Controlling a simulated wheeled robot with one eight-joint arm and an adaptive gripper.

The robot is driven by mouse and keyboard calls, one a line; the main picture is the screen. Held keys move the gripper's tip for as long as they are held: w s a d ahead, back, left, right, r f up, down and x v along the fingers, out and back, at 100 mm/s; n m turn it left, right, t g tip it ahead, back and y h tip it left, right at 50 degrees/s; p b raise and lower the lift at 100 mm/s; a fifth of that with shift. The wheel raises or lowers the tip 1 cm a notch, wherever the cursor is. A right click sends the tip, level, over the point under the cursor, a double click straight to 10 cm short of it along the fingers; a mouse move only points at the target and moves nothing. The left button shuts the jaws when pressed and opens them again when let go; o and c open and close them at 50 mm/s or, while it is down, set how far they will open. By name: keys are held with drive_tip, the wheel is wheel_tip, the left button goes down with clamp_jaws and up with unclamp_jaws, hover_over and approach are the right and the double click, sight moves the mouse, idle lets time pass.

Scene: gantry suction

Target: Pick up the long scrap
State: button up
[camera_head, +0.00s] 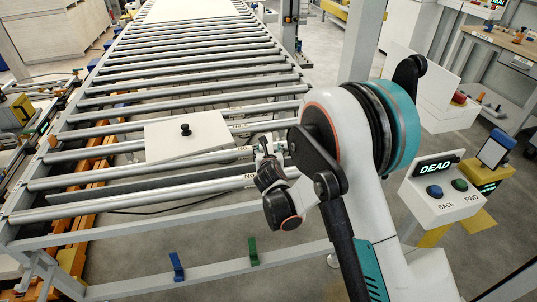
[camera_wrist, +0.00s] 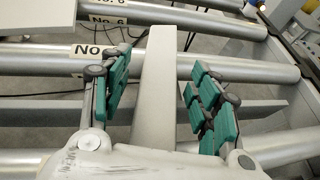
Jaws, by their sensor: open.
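A long, flat, pale grey strip that looks like the long scrap (camera_wrist: 156,85) lies across the rollers in the wrist view. Its far end shows past a roller; its near end is hidden by my gripper's palm. My gripper (camera_wrist: 158,95) is open, with one green-padded finger on each side of the strip and a visible gap at both sides. In the head view my gripper (camera_head: 268,146) is over the conveyor's right side, and the arm hides most of the strip. A second grey bar (camera_head: 120,188) runs parallel to the rollers, between two of them; it also shows in the wrist view (camera_wrist: 45,109).
The roller conveyor (camera_head: 190,87) stretches away. A white panel with a black knob (camera_head: 187,145) lies on it, left of my gripper. A control box reading DEAD (camera_head: 440,190) stands at right. Blue (camera_head: 176,266) and green (camera_head: 253,252) levers are on the front rail.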

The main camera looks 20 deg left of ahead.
drive_tip(key=c, duration=1.3)
drive_tip(key=shift+o, duration=0.2)
